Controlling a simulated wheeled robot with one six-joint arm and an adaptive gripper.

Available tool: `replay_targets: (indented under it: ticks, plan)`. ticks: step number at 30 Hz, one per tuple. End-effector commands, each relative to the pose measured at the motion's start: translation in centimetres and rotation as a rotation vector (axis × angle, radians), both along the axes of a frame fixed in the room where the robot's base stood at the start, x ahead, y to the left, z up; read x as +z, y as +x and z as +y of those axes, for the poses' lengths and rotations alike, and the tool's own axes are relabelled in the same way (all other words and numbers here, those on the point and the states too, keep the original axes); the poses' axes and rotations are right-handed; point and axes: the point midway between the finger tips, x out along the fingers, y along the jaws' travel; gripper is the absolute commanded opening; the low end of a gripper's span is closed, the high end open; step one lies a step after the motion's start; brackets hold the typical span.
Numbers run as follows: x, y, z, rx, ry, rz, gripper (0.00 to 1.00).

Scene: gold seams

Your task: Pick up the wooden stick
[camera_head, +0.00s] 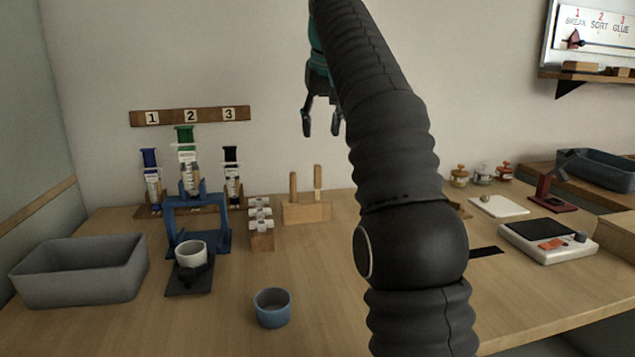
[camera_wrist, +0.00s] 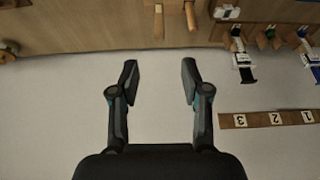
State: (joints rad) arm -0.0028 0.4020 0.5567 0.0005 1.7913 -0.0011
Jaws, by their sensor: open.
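Two upright wooden sticks stand in a light wooden block (camera_head: 306,212) at the back middle of the table. The left stick (camera_head: 293,187) is plain brown; the right stick (camera_head: 318,178) is paler and a little taller, with a band. I cannot tell which one is meant. In the wrist view, which is upside down, the brown stick (camera_wrist: 190,15) and the paler stick (camera_wrist: 158,20) show at the top edge. My gripper (camera_head: 321,122) is open and empty, above the block and apart from it. Its two spread fingers also show in the wrist view (camera_wrist: 159,70).
A blue stand (camera_head: 198,222) with a white cup (camera_head: 191,254), a stack of white-topped pieces (camera_head: 261,220) and upright syringes are left of the block. A grey bin (camera_head: 80,270) and blue cup (camera_head: 272,308) are nearer. A scale (camera_head: 548,241) is at right. My arm hides the table's middle right.

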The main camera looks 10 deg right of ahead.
Motion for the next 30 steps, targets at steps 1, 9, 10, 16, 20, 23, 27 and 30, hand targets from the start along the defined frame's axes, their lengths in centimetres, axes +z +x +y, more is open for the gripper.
replay_targets:
  ticks: [1,9,10,16,20,23,27,30]
  plan:
    - [-0.4,0.0,0.0,0.000,0.000,0.001,0.47]
    - [-3.4,1.2,-0.2,-0.003,0.000,0.002,0.47]
    - [-4.0,1.4,-0.2,-0.003,0.000,0.003,0.47]
    - [-5.6,2.2,-0.3,-0.004,0.000,-0.001,0.47]
    - [-6.1,2.4,-0.3,-0.004,0.000,0.000,0.47]
    - [-6.9,2.7,-0.3,-0.004,0.000,0.000,0.47]
    - [-8.8,3.4,-0.3,-0.004,0.000,0.001,0.47]
    - [-10.1,4.0,-0.3,-0.004,0.000,0.001,0.47]
